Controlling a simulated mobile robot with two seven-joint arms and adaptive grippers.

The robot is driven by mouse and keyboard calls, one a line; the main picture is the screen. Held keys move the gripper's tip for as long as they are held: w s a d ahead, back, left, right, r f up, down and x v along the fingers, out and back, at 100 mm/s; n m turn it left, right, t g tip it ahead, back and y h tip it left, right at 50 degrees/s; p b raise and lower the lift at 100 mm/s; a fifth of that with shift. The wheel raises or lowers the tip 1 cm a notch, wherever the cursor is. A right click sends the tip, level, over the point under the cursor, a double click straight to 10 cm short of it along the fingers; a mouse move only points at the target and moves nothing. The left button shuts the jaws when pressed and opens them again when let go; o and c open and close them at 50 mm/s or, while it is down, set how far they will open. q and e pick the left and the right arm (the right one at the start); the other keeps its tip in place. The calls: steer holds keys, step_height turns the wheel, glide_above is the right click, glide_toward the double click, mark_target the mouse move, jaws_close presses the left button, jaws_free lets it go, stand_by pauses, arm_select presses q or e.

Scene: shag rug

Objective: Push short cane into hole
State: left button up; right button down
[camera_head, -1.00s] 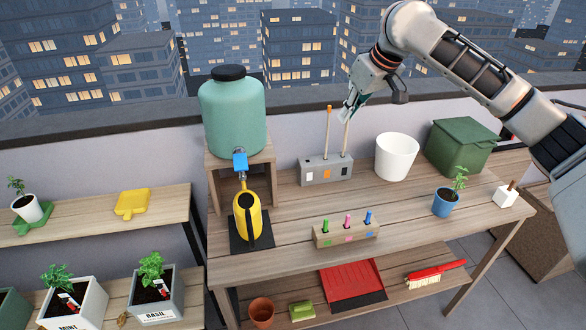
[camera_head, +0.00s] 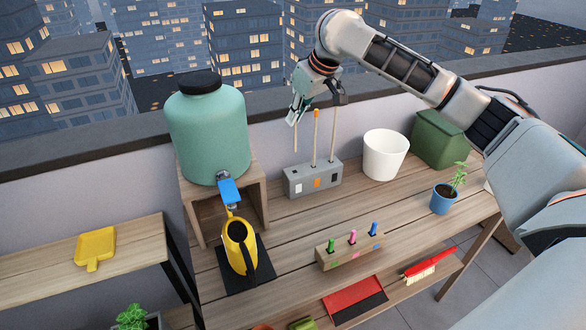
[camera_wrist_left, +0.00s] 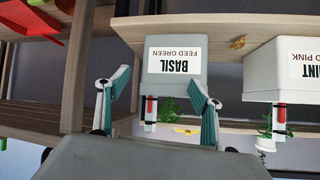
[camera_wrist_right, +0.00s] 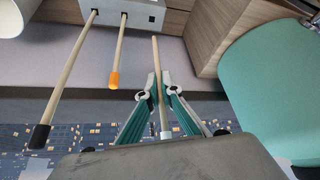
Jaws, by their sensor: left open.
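My right gripper (camera_head: 293,118) is shut on a pale wooden cane (camera_wrist_right: 157,70), which hangs down over the left end of the grey block (camera_head: 300,182). In the right wrist view the cane has a white cap behind the fingers, and its far end is apart from the block and near an empty hole (camera_wrist_right: 152,18). An orange-tipped cane (camera_head: 315,140) and a dark-tipped cane (camera_head: 333,135) stand in the block's other holes. My left gripper (camera_wrist_left: 160,88) is open and empty, facing the basil planter (camera_wrist_left: 174,80); it is outside the head view.
A green tank (camera_head: 208,130) on a wooden stand is left of the block. A white pot (camera_head: 385,155) and a green bin (camera_head: 438,140) are to its right. A yellow watering can (camera_head: 238,248) and a peg block (camera_head: 345,250) are in front, with bare tabletop between.

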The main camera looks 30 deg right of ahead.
mark_target(295, 151)
step_height(295, 151, down, 11)
steer(key=shift+f+b, duration=0.1)
steer(key=shift+b, duration=1)
step_height(295, 151, down, 4)
steer(key=shift+r+b, duration=0.1)
steer(key=shift+b, duration=0.4)
steer(key=shift+w+r+p, duration=0.1)
steer(key=shift+r+p, duration=0.15)
steer(key=shift+p, duration=0.8)
steer(key=c, duration=2.3)
jaws_free()
arm_select(q)
steer(key=shift+a+f, duration=0.25)
steer(key=shift+f, duration=0.8)
